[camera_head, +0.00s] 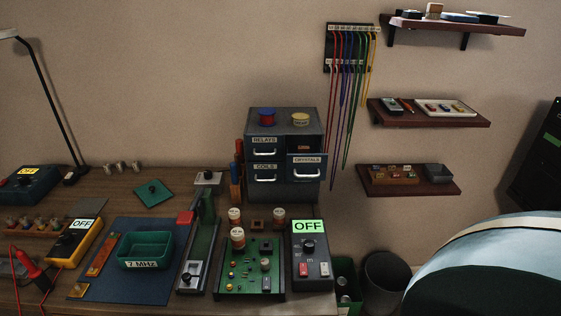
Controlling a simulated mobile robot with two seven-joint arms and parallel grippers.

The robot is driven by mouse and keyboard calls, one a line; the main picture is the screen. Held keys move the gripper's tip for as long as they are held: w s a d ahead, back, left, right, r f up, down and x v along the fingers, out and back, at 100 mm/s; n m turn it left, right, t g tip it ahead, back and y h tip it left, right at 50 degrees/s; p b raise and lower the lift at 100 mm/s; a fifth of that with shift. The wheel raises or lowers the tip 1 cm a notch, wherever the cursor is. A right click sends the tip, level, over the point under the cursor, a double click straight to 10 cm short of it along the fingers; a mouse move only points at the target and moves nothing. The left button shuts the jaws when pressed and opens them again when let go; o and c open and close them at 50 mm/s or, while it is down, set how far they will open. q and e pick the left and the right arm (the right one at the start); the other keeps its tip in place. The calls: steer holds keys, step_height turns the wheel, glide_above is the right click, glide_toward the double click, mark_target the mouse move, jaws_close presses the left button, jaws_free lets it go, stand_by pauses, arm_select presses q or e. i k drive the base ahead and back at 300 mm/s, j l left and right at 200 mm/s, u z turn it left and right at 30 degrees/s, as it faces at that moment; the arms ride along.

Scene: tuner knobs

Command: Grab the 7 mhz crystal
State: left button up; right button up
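A green open tray (146,262) labelled "7 MHz" sits on the blue mat (115,290) at the left of the bench; its inside looks empty. A grey drawer cabinet (284,112) stands at the back of the bench. I cannot pick out any part marked as a 7 MHz crystal. Small coloured parts in a wooden holder (395,180) sit on the lowest wall shelf, too small to read. Neither of my grippers shows.
A circuit board (240,283) and a meter box reading "OFF" (311,270) stand at the front right of the bench (105,200). Coloured leads (348,100) hang from a wall rack. A dark bin (385,272) stands right of the bench. A lamp (50,100) rises at left.

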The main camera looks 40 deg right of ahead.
mark_target(300, 149)
steer(key=k+l, duration=0.2)
steer(key=l, duration=0.15)
steer(key=k+l+u, duration=0.1)
steer(key=l, duration=0.25)
steer(key=k+l, duration=0.1)
steer(key=l, duration=0.25)
steer(key=l+u, duration=0.1)
steer(key=l, duration=0.25)
steer(key=k+l, duration=0.15)
steer(key=l, duration=0.2)
steer(key=i+l, duration=0.1)
steer(key=l, duration=0.3)
steer(key=i+l+u, duration=0.1)
steer(key=l, duration=0.35)
steer(key=i+l, duration=0.15)
steer(key=l, duration=0.3)
steer(key=j+u, duration=0.05)
